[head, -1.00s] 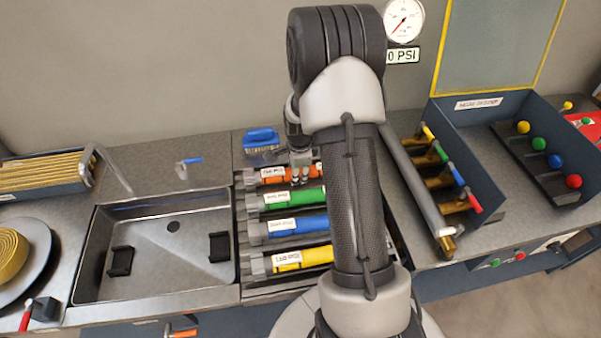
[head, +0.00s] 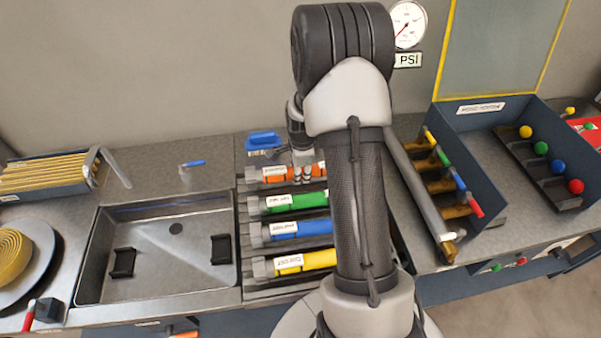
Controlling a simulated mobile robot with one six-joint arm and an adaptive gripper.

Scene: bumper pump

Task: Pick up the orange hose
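The orange hose (head: 284,174), with a white label and a grey coupling at its left end, lies in the rearmost slot of the hose rack. My gripper (head: 303,178) points down at the hose, just right of its label. Its fingertips overlap the hose in the picture. The fingers are small here and partly beside my arm, so I cannot tell whether they are open or closed on it. My arm hides the hose's right end.
In front of it lie a green hose (head: 300,201), a blue hose (head: 302,227) and a yellow hose (head: 308,261). A blue-backed brush (head: 263,141) sits just behind the rack. A metal sink (head: 160,275) is left; colored-handled valves (head: 455,190) are right.

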